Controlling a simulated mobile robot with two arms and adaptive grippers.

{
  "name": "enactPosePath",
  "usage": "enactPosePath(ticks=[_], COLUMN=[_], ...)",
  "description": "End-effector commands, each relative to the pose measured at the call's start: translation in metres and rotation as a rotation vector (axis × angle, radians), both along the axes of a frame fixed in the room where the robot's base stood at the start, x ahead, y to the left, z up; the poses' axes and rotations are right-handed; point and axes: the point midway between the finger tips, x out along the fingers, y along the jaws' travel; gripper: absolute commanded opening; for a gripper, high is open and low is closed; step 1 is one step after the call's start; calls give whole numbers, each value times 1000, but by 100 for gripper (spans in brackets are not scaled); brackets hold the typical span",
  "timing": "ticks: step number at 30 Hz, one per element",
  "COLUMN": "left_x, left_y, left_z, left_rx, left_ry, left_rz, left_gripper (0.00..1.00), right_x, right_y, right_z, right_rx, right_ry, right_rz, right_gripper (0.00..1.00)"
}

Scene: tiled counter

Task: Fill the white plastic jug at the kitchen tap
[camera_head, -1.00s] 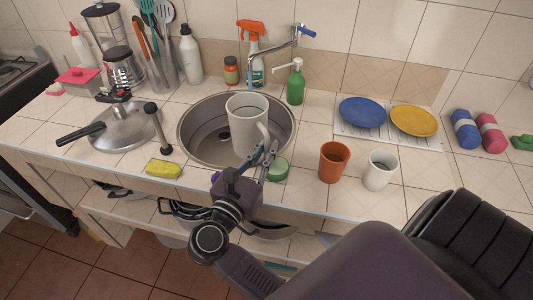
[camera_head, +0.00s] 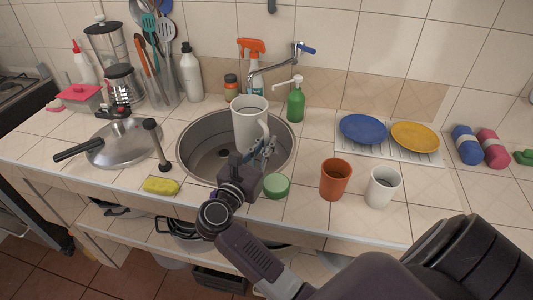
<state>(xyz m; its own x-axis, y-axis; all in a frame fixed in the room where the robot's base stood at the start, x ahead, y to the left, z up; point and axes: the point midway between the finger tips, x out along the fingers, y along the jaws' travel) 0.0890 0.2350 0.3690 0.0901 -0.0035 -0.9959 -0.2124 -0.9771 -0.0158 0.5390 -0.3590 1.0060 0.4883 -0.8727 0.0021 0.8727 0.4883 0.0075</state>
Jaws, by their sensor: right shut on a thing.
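The white plastic jug (camera_head: 249,120) is upright over the round steel sink (camera_head: 200,155), its open top facing up. My right gripper (camera_head: 266,147) is shut on the jug's handle, on the side nearer me. The kitchen tap (camera_head: 272,66) is on the wall behind the sink, with a blue lever (camera_head: 306,49). Its spout reaches out behind and above the jug. I cannot tell whether water runs or what is inside the jug. My left gripper is not in view.
A green soap bottle (camera_head: 296,104) and an orange-topped spray bottle (camera_head: 254,70) stand behind the sink. A green round tub (camera_head: 276,186), an orange cup (camera_head: 335,180) and a white cup (camera_head: 382,187) stand right of my gripper. A yellow sponge (camera_head: 161,186) lies at front left.

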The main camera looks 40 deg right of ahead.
Motion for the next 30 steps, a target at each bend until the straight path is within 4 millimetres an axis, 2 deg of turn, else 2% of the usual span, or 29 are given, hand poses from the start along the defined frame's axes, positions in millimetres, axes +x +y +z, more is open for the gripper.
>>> enactPosePath(ticks=[12, 30], left_x=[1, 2], left_y=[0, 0], left_z=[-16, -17], left_rx=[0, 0], left_ry=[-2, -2], left_rz=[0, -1], left_gripper=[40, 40], right_x=[29, 35], right_y=[-21, -25], right_z=[0, 1], right_rx=[-1, 0], right_ry=[-3, -1], right_rz=[-1, 0], right_gripper=[0, 0])
